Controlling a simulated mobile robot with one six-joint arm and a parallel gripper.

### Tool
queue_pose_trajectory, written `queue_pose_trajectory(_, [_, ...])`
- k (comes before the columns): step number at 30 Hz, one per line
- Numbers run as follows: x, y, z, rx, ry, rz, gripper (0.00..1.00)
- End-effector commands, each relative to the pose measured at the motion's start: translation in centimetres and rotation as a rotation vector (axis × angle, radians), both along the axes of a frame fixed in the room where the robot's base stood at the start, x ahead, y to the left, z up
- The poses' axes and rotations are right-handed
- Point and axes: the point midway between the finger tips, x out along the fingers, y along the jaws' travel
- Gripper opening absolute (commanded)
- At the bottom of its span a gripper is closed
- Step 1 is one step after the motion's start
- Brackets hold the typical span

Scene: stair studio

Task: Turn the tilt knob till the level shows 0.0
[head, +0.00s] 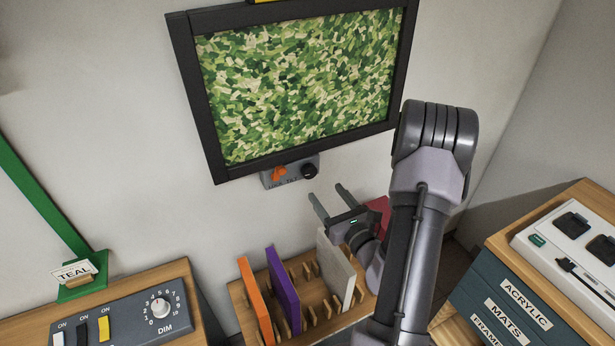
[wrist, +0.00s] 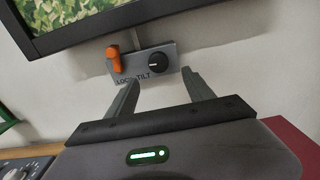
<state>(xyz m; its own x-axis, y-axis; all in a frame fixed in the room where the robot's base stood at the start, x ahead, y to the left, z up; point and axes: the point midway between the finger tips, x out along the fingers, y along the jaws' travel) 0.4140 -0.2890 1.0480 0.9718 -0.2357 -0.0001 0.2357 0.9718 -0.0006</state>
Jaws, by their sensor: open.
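The tilt knob (head: 309,171) is a small black round knob on a grey panel (head: 291,184) under the black-framed green picture (head: 300,80). It also shows in the wrist view (wrist: 158,61), with a pale mark on its face. An orange lock lever (wrist: 114,60) sits left of the knob, by the lettering LOCK and TILT. A bit of yellow (head: 265,1) shows at the frame's top edge; no level reading can be seen. My gripper (head: 329,196) is open and empty, below and apart from the panel. In the wrist view its fingers (wrist: 158,88) point toward the panel.
A wooden rack (head: 318,330) with orange, purple and grey boards stands below my gripper. A dimmer box (head: 130,320) is on the left bench. A drawer cabinet (head: 520,300) with a white charger stands at right. The wall around the panel is clear.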

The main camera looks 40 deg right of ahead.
Motion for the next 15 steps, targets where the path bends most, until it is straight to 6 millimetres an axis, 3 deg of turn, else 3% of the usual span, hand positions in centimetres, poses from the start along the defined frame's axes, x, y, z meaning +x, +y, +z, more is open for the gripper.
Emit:
queue_pose_trajectory(3, [3.4, -0.6, 0.2, -0.002, -0.001, 0.006, 0.61])
queue_pose_trajectory(7, [6.4, -1.3, 0.2, 0.000, -0.002, 0.005, 0.61])
queue_pose_trajectory(15, [8.9, -2.1, 0.1, 0.001, 0.000, 0.002, 0.61])
